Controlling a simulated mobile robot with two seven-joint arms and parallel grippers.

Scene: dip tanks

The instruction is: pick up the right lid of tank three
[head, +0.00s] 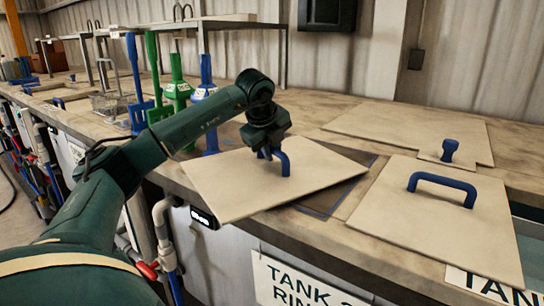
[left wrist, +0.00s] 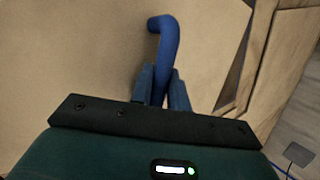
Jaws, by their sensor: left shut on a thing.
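My left gripper (head: 268,152) is shut on the blue handle (head: 287,165) of a flat beige lid (head: 222,192). The lid sits skewed to the counter, its front corner out over the front edge; I cannot tell how far it is raised. In the left wrist view the fingers (left wrist: 165,85) clasp the handle (left wrist: 163,38) from both sides, with the lid (left wrist: 85,55) behind. A sign (head: 300,285) below reads "TANK" and "RIN", its number unclear. My right gripper is not in view.
A dark-edged strip (head: 342,200) shows right of the held lid. Another beige lid (head: 430,225) with a blue handle lies further right, and a larger one (head: 400,130) behind. Blue and green upright tools (head: 177,90) stand left behind my arm.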

